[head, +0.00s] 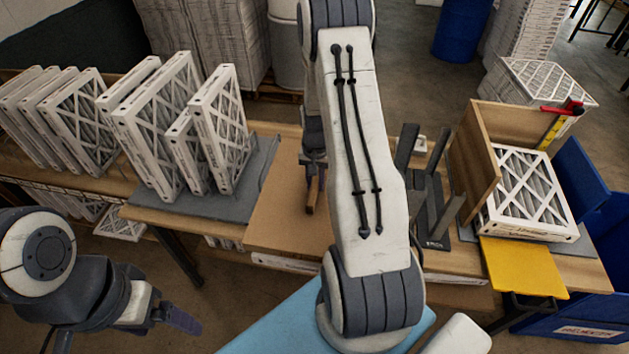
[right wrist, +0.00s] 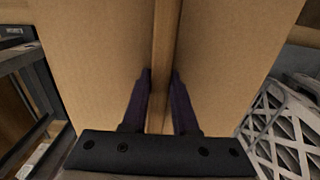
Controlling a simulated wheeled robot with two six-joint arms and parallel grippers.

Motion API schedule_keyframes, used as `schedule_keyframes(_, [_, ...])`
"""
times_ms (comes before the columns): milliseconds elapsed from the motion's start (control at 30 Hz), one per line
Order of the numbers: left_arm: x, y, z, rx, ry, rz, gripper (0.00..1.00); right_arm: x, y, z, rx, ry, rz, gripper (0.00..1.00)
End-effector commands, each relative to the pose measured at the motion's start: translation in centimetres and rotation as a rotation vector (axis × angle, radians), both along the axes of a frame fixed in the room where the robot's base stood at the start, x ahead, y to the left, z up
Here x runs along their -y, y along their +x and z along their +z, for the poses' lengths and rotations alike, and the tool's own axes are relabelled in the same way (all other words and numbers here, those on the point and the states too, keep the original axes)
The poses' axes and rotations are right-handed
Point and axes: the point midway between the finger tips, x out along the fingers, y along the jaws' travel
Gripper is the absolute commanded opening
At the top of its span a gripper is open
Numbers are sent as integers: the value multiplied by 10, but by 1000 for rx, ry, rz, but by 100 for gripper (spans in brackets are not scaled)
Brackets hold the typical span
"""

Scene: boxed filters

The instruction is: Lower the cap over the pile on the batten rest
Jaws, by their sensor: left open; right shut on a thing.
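The cap, a brown cardboard piece (head: 275,222), shows left of my right forearm in the head view, with a raised ridge in its middle. My right gripper (head: 313,183) is shut on that ridge. In the right wrist view, the dark fingers of the right gripper (right wrist: 161,105) stand on both sides of the ridge, and the cardboard (right wrist: 85,60) fills most of the picture. The pile and the batten rest cannot be made out for sure; cap and arm hide that area. My left gripper (head: 180,320) is open and empty at the lower left, apart from the table.
Upright filters (head: 160,115) stand on a grey mat left of the cap. A dark slotted rack (head: 437,205) stands right of my forearm. Further right are a wooden board (head: 478,160), a flat filter (head: 528,190), a yellow plate (head: 520,268) and a blue bin (head: 570,325).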

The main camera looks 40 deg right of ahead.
Motion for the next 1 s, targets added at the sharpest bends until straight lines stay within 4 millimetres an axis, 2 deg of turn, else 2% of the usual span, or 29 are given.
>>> schedule_keyframes(1000, [0, 0, -47, -1, 0, 7, 86, -1, 1, -62, 1, -1, 1, 0])
